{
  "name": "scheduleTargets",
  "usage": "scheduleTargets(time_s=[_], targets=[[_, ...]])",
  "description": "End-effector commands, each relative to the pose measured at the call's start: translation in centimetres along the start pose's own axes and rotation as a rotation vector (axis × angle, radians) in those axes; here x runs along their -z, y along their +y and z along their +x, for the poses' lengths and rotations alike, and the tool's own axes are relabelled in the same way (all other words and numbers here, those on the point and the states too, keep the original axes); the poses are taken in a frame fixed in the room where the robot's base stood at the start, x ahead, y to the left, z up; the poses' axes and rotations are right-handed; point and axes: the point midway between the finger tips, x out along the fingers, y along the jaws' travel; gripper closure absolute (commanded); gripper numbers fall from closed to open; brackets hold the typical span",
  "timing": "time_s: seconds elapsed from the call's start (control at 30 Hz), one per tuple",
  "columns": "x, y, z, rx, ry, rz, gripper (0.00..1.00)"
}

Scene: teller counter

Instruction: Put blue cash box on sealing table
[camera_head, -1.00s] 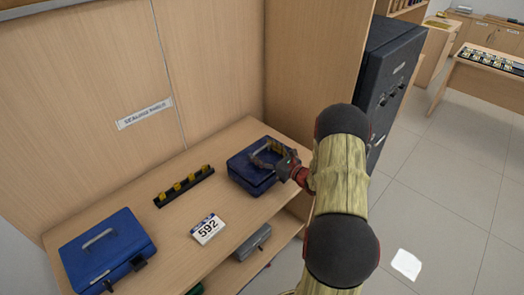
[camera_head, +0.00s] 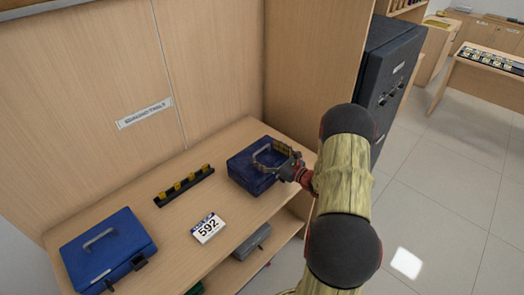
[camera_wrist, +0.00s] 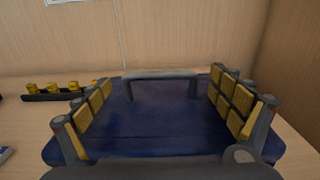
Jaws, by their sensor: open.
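A dark blue cash box (camera_head: 247,176) stands on the right end of the wooden sealing table (camera_head: 165,236), below the label "SEALING TABLE" on the wall panel. My gripper (camera_head: 268,158) is over this box, open and empty. In the wrist view the box lid (camera_wrist: 150,128) fills the space ahead, and its grey handle (camera_wrist: 162,77) stands beyond and between my spread fingers (camera_wrist: 160,110), apart from them. A second, brighter blue cash box (camera_head: 93,258) with a handle on its lid stands at the table's left end.
A grey box (camera_head: 252,242) sits on the shelf below. A dark cabinet (camera_head: 385,75) stands right of the wooden side panel. Floor on the right is clear.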

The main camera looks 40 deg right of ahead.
Motion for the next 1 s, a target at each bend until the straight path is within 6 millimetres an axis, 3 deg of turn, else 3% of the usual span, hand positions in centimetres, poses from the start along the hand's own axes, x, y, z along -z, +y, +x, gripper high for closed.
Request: scheduleTargets(time_s=[0.2,0.4,0.57,0.67,0.77,0.83,0.9,1.0], targets=[[-0.2,-0.1,-4.7,0.006,0.001,0.002,0.06],[-0.2,-0.1,-8.2,0.004,0.001,0.002,0.06],[-0.1,0.0,-9.7,0.002,0.000,0.001,0.06],[-0.8,0.9,-9.4,-0.030,0.004,-0.018,0.06],[-3.0,4.3,-7.8,-0.142,0.022,-0.085,0.06],[-5.4,8.6,-6.4,-0.276,0.045,-0.172,0.06],[-8.0,14.2,-5.4,-0.445,0.073,-0.295,0.06],[-11.0,22.5,-5.8,-0.696,0.115,-0.500,0.06]])
